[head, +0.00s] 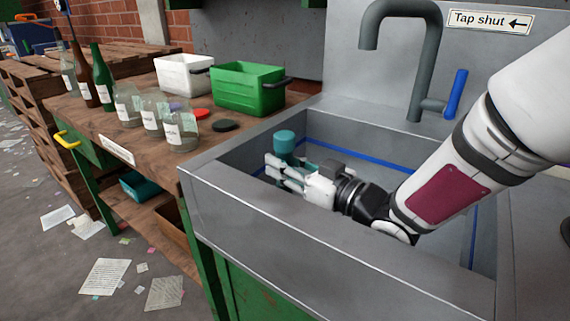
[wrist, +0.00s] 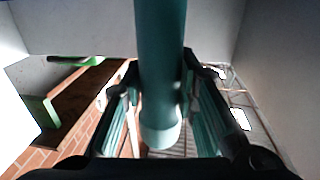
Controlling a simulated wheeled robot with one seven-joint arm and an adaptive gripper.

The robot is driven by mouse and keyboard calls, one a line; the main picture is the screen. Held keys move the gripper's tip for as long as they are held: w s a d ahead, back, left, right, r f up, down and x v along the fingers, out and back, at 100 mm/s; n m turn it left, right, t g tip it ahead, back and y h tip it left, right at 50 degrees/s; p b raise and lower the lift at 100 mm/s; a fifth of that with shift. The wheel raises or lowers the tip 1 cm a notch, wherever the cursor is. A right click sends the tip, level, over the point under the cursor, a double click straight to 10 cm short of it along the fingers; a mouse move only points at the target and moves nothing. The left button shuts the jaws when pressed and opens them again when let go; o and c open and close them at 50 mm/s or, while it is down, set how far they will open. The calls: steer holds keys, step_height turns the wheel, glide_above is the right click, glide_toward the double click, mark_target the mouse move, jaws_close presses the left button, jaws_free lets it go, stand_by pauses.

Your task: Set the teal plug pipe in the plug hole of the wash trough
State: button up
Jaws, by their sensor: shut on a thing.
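The teal plug pipe (head: 284,142) stands roughly upright inside the wash trough (head: 330,222), near its left end. My gripper (head: 277,170) reaches in from the right and is shut on the pipe below its wider top. In the wrist view the pipe (wrist: 160,55) runs between the two fingers (wrist: 160,90), with its rounded, lighter end toward the bottom of the picture. The plug hole does not show in either view. The pipe's lower end is hidden behind the trough's front wall in the head view, so I cannot tell whether it touches the floor.
A grey tap (head: 418,60) with a blue lever (head: 457,95) stands behind the trough, below a "Tap shut" sign (head: 490,20). A wooden bench (head: 100,120) at left holds several bottles, a green crate (head: 247,90) and a white crate (head: 183,76). A blue line marks the trough's inner walls.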

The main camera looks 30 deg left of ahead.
mark_target(285, 134)
steer(key=shift+f+b, duration=0.7)
steer(key=shift+f, duration=0.05)
stand_by(0.7)
steer(key=o, duration=1)
steer(key=shift+o, duration=0.2)
step_height(285, 134, up, 10)
steer(key=shift+r, duration=0.1)
